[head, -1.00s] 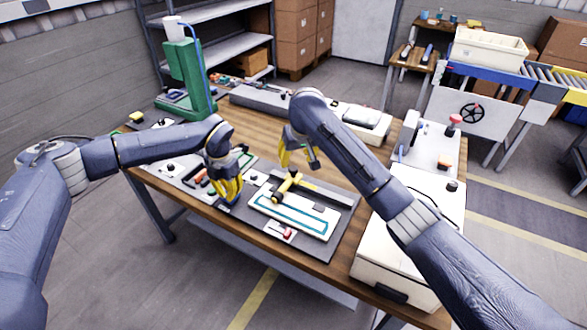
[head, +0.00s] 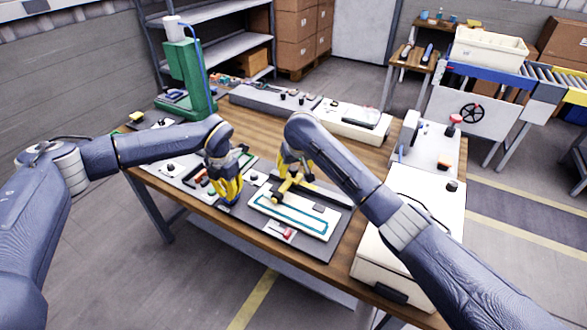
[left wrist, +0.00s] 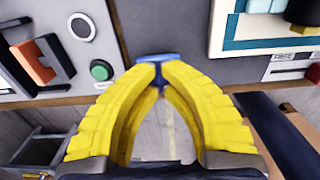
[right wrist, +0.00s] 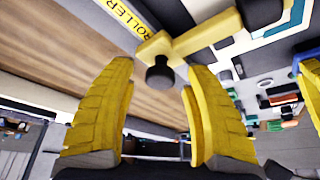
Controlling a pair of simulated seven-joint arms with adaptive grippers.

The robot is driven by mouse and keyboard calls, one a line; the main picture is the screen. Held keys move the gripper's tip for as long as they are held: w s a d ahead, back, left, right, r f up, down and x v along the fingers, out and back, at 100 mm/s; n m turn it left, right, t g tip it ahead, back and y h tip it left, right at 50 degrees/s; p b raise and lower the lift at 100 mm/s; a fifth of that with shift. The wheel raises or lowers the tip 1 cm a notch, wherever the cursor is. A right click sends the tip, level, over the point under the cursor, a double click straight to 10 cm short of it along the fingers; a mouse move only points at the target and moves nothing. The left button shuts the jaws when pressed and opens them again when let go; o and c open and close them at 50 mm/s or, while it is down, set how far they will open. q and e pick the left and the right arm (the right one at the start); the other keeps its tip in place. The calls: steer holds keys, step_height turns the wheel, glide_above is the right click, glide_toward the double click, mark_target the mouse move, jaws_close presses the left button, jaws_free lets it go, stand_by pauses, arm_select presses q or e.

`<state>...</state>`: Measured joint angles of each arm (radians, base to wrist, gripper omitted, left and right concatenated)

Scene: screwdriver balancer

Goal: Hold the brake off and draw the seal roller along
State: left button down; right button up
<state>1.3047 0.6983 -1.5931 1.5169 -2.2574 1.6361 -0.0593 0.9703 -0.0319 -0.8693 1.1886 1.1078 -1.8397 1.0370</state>
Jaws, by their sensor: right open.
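The seal roller (head: 284,190), a yellow T-shaped piece with a dark knob, is at the left end of the white plate (head: 322,229) with its teal strip (head: 295,213). My right gripper (head: 290,178) is open just above the roller. In the right wrist view the roller (right wrist: 155,48) and knob (right wrist: 160,75) lie just beyond the open fingertips (right wrist: 155,72). My left gripper (head: 232,197) is low at the grey board's left part. In the left wrist view its fingertips (left wrist: 160,72) come together at a blue piece (left wrist: 158,59); whether they grip it or only touch it, I cannot tell.
A red lever (head: 288,234) sits at the board's front edge. A dark rail (head: 322,196) runs behind the white plate. A panel with a green button (left wrist: 101,70) and an orange rocker (left wrist: 35,62) lies beside the left gripper. A white box (head: 410,235) stands to the right.

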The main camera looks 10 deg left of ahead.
arm_select(q)
steer(key=shift+f, duration=0.1)
arm_select(e)
steer(key=shift+c, duration=0.4)
jaws_close()
